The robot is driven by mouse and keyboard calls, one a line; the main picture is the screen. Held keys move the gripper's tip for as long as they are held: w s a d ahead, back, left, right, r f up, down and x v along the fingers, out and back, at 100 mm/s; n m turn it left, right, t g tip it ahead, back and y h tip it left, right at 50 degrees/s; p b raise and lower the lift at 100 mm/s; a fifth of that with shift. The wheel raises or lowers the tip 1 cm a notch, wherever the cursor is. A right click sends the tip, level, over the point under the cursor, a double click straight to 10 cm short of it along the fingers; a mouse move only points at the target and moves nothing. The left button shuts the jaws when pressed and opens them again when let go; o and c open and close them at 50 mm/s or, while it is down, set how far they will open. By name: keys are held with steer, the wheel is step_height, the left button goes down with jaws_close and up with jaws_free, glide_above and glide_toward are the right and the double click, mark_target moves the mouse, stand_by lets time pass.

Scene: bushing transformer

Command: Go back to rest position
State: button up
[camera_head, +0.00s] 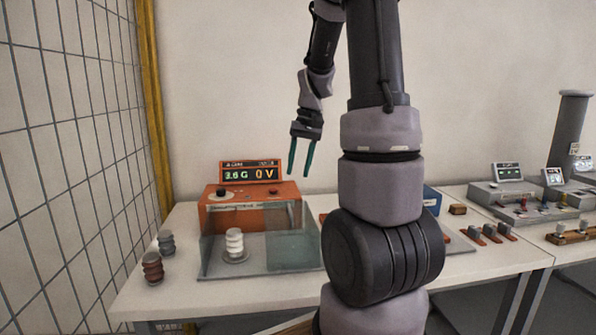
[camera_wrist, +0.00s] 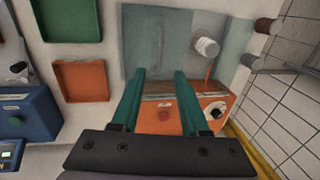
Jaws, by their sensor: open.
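My gripper (camera_head: 301,158) hangs above the right part of the orange tester, fingers pointing down, open and empty. In the wrist view its two green fingers (camera_wrist: 160,85) are spread apart with nothing between them. The orange tester (camera_head: 250,205) stands on the table with a lit display (camera_head: 250,172) reading "3.6 G" and "0 V". A white ribbed bushing (camera_head: 234,243) stands upright on the tester's grey plate behind clear panels; it also shows in the wrist view (camera_wrist: 207,47). My arm hides part of the table's middle.
A brown bushing (camera_head: 153,268) and a grey bushing (camera_head: 166,242) stand at the table's left end. The wrist view shows a green tray (camera_wrist: 66,31), an orange tray (camera_wrist: 82,81) and a blue box (camera_wrist: 30,128). A grid fence (camera_head: 75,150) is left. More equipment (camera_head: 520,200) stands right.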

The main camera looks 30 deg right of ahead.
steer(key=s+a+r+t, duration=0.6)
steer(key=s+a+r, duration=0.6)
steer(key=s, duration=0.4)
steer(key=shift+s+a+r+m+t, duration=0.25)
steer(key=shift+r+m+t, duration=0.05)
steer(key=shift+r, duration=0.5)
